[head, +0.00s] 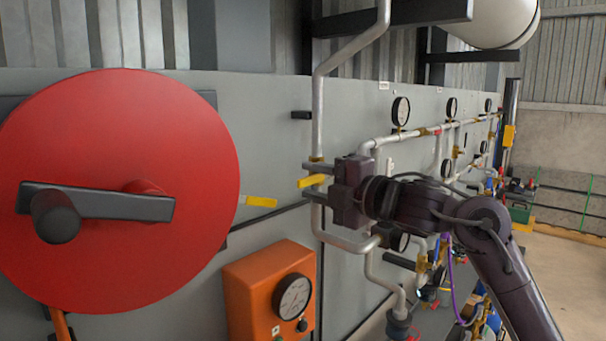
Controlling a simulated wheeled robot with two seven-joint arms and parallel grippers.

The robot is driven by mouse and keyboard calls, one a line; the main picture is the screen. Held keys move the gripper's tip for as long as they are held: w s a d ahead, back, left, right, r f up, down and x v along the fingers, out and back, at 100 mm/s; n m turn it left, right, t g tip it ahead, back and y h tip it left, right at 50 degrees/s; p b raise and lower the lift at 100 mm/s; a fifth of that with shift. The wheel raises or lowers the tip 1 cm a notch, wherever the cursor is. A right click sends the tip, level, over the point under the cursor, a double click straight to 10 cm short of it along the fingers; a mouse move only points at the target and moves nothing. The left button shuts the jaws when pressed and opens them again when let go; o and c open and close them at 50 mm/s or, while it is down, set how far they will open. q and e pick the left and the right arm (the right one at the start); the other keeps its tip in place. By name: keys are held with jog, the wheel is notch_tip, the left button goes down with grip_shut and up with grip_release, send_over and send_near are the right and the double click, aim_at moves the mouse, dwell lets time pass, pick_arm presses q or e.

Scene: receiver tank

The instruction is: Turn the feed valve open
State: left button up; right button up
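A yellow lever (312,181) sits at a brass fitting on the vertical grey pipe (318,110) in front of the grey panel; I take it for the feed valve's handle, though no label is readable. My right gripper (312,181) comes in from the right, with its two dark fingers apart, one above and one below the yellow lever. A gap shows between the fingers and the lever, but contact is hard to judge. The gripper body hides part of the pipe behind it. My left gripper is not in view.
A large red disc with a dark crank handle (110,203) fills the left. A yellow strip (262,202) shows on the panel. An orange box with a gauge (255,290) stands below. Pipes and several gauges run along the panel (260,120) to the right. Open floor (565,260) lies far right.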

aim_at(312, 181)
jog(key=shift+p+x, duration=0.3)
jog(key=shift+x, duration=1.25)
jog(key=shift+c, duration=0.5)
grip_shut()
